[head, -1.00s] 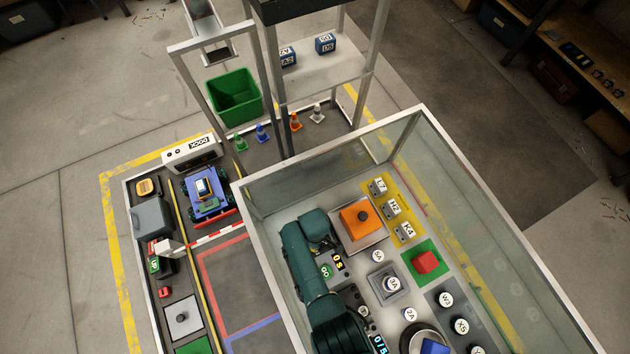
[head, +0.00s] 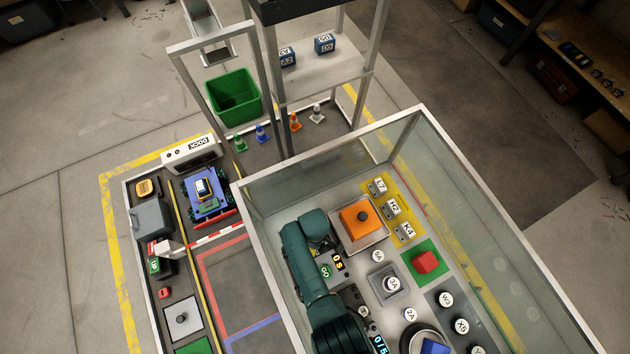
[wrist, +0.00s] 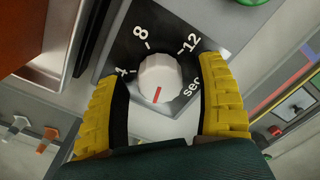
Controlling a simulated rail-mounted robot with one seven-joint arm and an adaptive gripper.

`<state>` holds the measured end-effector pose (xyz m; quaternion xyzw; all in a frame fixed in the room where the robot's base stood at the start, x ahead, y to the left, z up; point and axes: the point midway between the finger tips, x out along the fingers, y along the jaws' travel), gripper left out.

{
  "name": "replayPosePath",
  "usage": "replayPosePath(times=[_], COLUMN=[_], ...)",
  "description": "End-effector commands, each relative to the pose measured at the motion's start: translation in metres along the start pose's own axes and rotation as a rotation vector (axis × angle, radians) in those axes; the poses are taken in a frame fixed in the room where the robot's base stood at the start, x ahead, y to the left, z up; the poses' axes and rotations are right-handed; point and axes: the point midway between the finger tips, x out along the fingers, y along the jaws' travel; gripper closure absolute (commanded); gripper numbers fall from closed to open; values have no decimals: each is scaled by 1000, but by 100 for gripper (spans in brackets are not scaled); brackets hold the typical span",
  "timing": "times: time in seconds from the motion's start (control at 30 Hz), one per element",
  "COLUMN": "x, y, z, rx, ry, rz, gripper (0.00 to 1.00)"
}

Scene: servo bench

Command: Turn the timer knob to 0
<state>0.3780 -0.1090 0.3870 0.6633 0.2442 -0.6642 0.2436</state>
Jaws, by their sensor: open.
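The white timer knob (wrist: 160,84) sits on a black dial plate (wrist: 141,30) in the wrist view. Its red pointer line points down in the picture, toward my palm. The labels 4, 8, 12 and "sec" show around it; no 0 is in sight, and the lower part of the dial is hidden. My gripper (wrist: 160,76) is open, with one yellow finger on each side of the knob. Gaps show between the knob and both fingers.
In the head view, an orange block with a dark knob (head: 358,217) and a red block (head: 425,262) lie right of my arm. Glass walls (head: 440,170) enclose the bench.

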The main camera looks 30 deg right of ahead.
Motion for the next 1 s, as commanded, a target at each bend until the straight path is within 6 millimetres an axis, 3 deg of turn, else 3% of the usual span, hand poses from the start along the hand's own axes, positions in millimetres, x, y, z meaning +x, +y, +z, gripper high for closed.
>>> replayPosePath(times=[0.17,0.5,0.67,1.0], x=[-22,-102,-117,-118], y=[0,0,-1,0], z=[0,0,0,0], rx=[0,0,0,0], ry=[3,2,0,0], rz=[3,2,-1,0], gripper=[29,29,29,29])
